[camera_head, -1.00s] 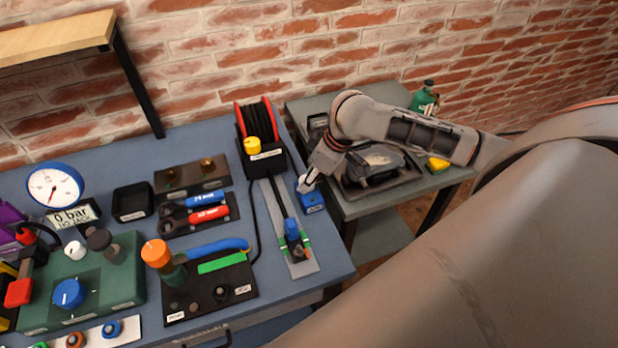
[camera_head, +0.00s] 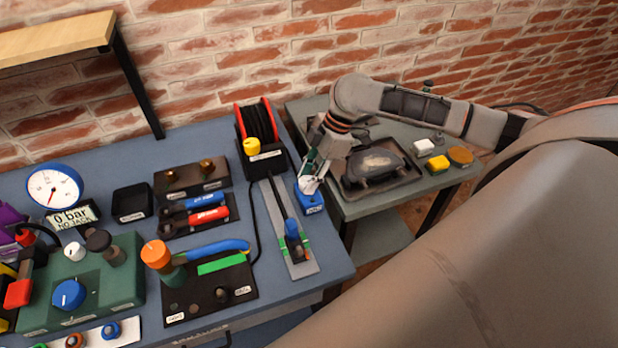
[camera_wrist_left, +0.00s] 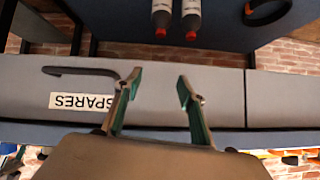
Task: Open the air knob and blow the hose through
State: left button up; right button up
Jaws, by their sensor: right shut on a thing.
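A small blue box (camera_head: 311,204) with a white label stands at the right edge of the blue bench; I cannot read the label. My right gripper (camera_head: 310,184) comes down on it from above and is shut on its top, where the fingers hide the knob. My left gripper (camera_wrist_left: 158,92) shows in the left wrist view, open and empty, facing a grey drawer front marked SPARES (camera_wrist_left: 80,101).
A hose reel (camera_head: 258,122) and a grey slide rail (camera_head: 290,245) stand left of the blue box. A gauge (camera_head: 54,188) and a "0 bar" display (camera_head: 72,216) are at left. A side table (camera_head: 385,205) with a black tray (camera_head: 350,190) adjoins at right.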

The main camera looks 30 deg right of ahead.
jog(key=n+g, duration=0.1)
jog(key=n, duration=0.3)
jog(key=shift+w+r+n+g, duration=0.1)
jog(key=shift+w+n+g, duration=0.1)
jog(key=shift+n+g, duration=0.9)
jog(key=shift+n, duration=1.2)
jog(key=o, duration=1.1)
jog(key=shift+a, duration=0.1)
jog(key=shift+h, duration=0.3)
jog(key=v, duration=1.2)
jog(key=shift+w, duration=0.15)
